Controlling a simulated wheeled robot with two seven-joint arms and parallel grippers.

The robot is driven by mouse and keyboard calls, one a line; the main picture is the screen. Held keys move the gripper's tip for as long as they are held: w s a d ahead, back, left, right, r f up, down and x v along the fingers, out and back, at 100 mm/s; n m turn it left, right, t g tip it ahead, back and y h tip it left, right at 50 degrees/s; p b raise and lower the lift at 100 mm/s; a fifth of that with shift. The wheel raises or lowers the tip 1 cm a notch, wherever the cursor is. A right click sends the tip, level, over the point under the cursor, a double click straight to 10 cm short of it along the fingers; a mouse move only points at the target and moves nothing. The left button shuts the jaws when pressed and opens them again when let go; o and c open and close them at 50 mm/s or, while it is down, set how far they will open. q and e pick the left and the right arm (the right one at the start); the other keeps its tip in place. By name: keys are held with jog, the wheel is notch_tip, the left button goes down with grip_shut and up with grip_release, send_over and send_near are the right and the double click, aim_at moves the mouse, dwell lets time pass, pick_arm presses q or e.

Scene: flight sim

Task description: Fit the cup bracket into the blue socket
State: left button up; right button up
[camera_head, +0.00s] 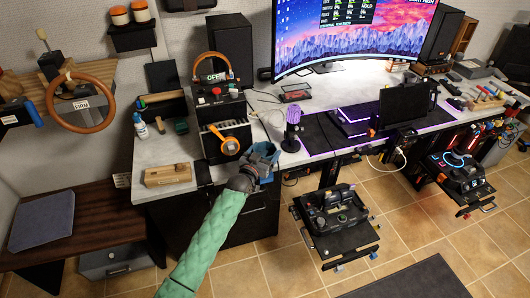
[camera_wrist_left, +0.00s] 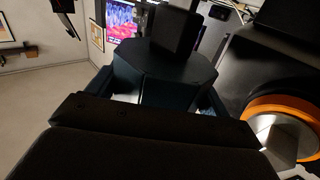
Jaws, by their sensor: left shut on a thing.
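My left arm in its green sleeve reaches up from the bottom of the head view. Its gripper (camera_head: 255,174) is at the desk's front edge. A blue piece (camera_head: 265,154) shows at the gripper's tip; I cannot tell there whether it is the cup bracket or the blue socket. I cannot make out a separate blue socket. My right gripper is not in view.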

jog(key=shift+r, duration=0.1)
pick_arm(q)
jog(key=shift+f+b, duration=1.35)
jog(key=shift+f, duration=0.9)
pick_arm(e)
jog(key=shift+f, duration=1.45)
pick_arm(q)
jog(key=shift+r, duration=0.2)
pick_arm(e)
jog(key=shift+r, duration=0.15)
pick_arm(q)
jog(key=shift+r+p, duration=2.6)
jog(key=shift+r, duration=0.8)
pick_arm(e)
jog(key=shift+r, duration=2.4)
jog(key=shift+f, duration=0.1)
pick_arm(q)
jog(key=shift+f, duration=0.2)
jog(key=shift+f+b, duration=0.7)
jog(key=shift+f, duration=0.2)
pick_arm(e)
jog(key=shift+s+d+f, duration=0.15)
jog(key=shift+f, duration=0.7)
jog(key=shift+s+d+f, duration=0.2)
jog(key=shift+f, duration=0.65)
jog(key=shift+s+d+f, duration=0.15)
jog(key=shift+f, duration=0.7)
